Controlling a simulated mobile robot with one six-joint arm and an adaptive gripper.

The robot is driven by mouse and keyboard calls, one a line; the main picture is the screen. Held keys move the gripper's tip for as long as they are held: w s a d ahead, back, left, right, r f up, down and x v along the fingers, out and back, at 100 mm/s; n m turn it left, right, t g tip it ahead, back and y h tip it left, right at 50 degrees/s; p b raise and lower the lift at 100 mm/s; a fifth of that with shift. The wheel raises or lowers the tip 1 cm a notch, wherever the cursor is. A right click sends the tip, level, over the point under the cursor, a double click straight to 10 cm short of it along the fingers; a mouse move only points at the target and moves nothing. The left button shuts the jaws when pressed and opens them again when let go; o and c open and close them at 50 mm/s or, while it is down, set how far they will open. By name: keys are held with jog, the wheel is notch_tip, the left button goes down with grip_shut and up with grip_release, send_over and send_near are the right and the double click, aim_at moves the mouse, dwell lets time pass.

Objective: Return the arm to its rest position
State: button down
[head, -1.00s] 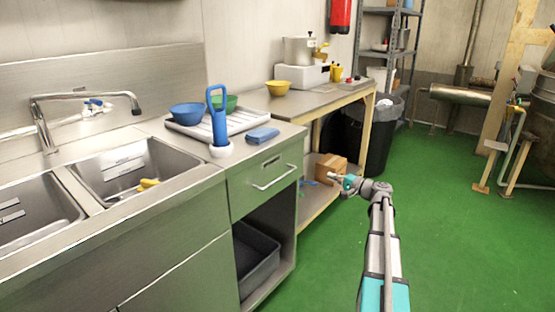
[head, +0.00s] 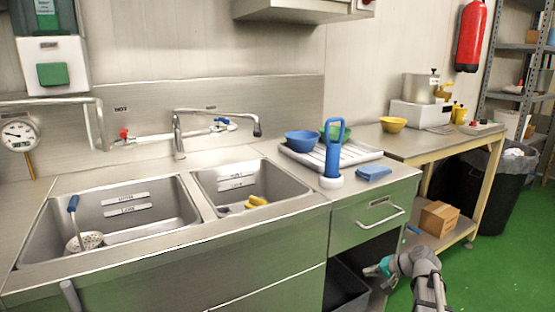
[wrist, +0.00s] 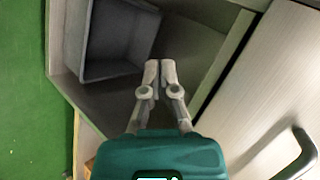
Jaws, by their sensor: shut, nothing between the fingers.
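My gripper (head: 372,271) is low at the lower right of the head view, in front of the steel counter. My arm comes up from the bottom edge behind it. In the wrist view my gripper's fingers (wrist: 160,66) are together with nothing between them. They point toward the open compartment under the drawer, where a grey bin (wrist: 112,42) stands. The same grey bin (head: 346,290) shows partly in the head view. I cannot tell how far the fingertips are from the compartment.
The drawer handle (head: 381,218) sticks out close above my gripper; a handle (wrist: 296,152) also shows in the wrist view. A cardboard box (head: 438,217) lies on the low shelf to the right. Green floor (head: 490,270) is clear at the right.

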jog(key=s+a+f+n+g+h, duration=0.35)
jog(key=s+a, duration=0.25)
jog(key=s, duration=0.3)
jog(key=s+a+f+n+g+h, duration=0.25)
jog(key=s+a+f+h, duration=0.2)
jog(key=s+a, duration=0.35)
notch_tip(320, 180, up, 35)
jog(key=d+p, duration=0.1)
jog(key=p, duration=3.3)
jog(key=shift+s+d+r, duration=0.2)
jog(key=shift+d, duration=0.1)
